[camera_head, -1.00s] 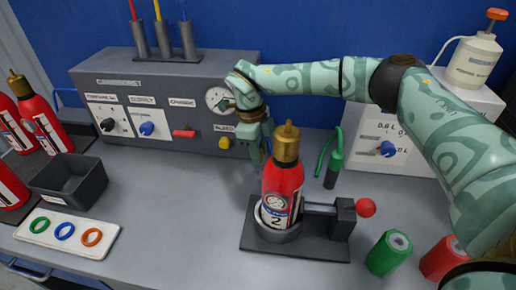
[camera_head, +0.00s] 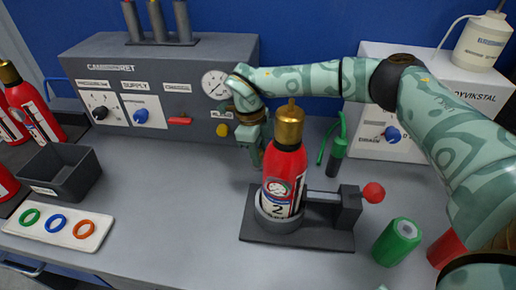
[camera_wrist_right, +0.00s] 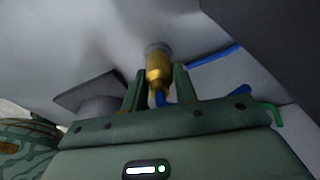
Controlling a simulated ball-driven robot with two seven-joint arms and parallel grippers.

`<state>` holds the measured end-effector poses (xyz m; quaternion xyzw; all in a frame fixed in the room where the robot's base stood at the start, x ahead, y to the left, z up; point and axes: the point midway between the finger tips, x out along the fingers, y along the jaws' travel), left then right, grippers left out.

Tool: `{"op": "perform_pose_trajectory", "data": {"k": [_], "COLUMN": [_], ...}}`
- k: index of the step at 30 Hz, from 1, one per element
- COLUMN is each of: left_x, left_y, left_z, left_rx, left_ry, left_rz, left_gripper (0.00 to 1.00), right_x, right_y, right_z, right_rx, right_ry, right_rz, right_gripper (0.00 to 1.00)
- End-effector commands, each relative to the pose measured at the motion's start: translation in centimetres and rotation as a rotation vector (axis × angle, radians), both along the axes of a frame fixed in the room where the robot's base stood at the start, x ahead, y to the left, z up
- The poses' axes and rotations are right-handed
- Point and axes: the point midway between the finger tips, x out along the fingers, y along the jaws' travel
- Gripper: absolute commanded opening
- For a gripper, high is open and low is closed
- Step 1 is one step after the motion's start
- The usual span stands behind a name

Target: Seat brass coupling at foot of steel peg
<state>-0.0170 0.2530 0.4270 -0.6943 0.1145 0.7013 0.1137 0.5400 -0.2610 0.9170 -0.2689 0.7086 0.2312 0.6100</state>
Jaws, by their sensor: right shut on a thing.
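My right gripper (camera_head: 256,158) is low over the bench, behind the red extinguisher, which hides part of it in the head view. In the wrist view the fingers of this gripper (camera_wrist_right: 160,88) are shut on the brass coupling (camera_wrist_right: 158,70). A blue part shows below the coupling between the fingers. A grey round end (camera_wrist_right: 156,48) shows at the coupling's far end; I cannot tell whether it is the steel peg. The coupling is hidden in the head view. My left gripper is not in view.
The red extinguisher (camera_head: 284,166) stands upright in a dark clamp base (camera_head: 325,240) with a red knob, close in front of my gripper. A grey control panel (camera_head: 160,95) stands behind. A green-handled tool (camera_head: 337,155) and a green cylinder (camera_head: 398,241) are to the right.

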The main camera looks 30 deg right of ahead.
Motion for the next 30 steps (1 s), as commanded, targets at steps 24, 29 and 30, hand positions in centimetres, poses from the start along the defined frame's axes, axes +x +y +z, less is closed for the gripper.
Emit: {"op": "perform_pose_trajectory", "data": {"k": [24, 29, 30], "left_x": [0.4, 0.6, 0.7], "left_y": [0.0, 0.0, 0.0], "left_z": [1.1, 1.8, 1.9], "left_rx": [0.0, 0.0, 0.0], "left_ry": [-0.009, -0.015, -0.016], "left_rz": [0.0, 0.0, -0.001], "left_gripper": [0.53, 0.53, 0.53], "right_x": [0.4, 0.7, 0.8], "right_y": [0.3, 0.6, 0.7], "right_z": [3.7, 6.3, 6.7], "right_rx": [-0.001, 0.0, 0.0], "right_ry": [-0.005, -0.003, -0.003], "right_rz": [0.0, -0.001, 0.0], "right_gripper": [0.54, 0.54, 0.54]}}
